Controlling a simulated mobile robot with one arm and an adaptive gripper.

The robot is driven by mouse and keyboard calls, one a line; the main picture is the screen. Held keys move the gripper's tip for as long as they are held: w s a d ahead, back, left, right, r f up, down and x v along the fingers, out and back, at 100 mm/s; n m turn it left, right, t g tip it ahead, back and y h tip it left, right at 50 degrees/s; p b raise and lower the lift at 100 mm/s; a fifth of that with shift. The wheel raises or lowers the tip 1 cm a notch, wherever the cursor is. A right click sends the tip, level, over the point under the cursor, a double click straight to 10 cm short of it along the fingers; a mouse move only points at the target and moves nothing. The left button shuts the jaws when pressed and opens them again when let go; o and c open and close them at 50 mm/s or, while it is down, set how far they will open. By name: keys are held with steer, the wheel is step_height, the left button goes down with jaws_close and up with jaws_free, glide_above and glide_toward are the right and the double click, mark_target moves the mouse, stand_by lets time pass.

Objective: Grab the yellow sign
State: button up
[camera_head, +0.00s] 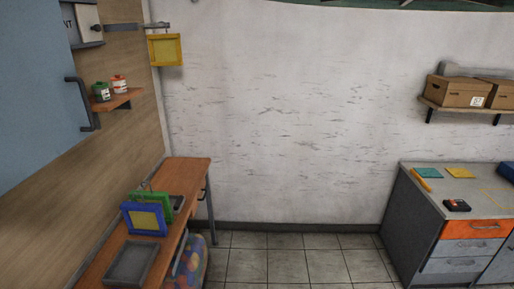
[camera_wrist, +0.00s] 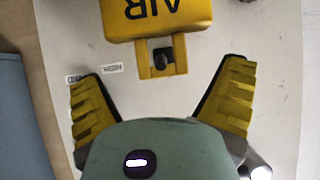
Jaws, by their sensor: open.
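A yellow square framed sign (camera_head: 165,49) hangs from a small bracket high on the wall, near the corner at the upper left of the head view. In the wrist view, a yellow block with upside-down "AIR" lettering (camera_wrist: 160,18) is at the top, with a yellow bracket and a dark round part below it. I cannot tell whether it belongs to the hanging sign. My gripper (camera_wrist: 165,85) is open and empty, its two yellow-padded fingers spread below the block, apart from it. My gripper does not show in the head view.
A blue-framed sign (camera_head: 144,219) and a green-framed one (camera_head: 152,201) stand on the wooden desk (camera_head: 186,170) at left. A small shelf (camera_head: 118,98) holds bottles. A cabinet (camera_head: 412,215) and a box shelf (camera_head: 465,109) are at right. Tiled floor between is clear.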

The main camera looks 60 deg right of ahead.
steer(key=shift+w+a+f, duration=0.15)
steer(key=shift+w+f, duration=0.35)
steer(key=shift+w, duration=0.05)
steer(key=shift+w+a+r+p, duration=0.15)
steer(key=shift+w+a+p, duration=0.1)
steer(key=shift+p, duration=0.55)
steer(key=shift+p+x, duration=1.1)
steer(key=shift+x, duration=0.1)
steer(key=shift+w+a+f, duration=0.15)
steer(key=shift+f, duration=0.25)
steer(key=c, duration=1.5)
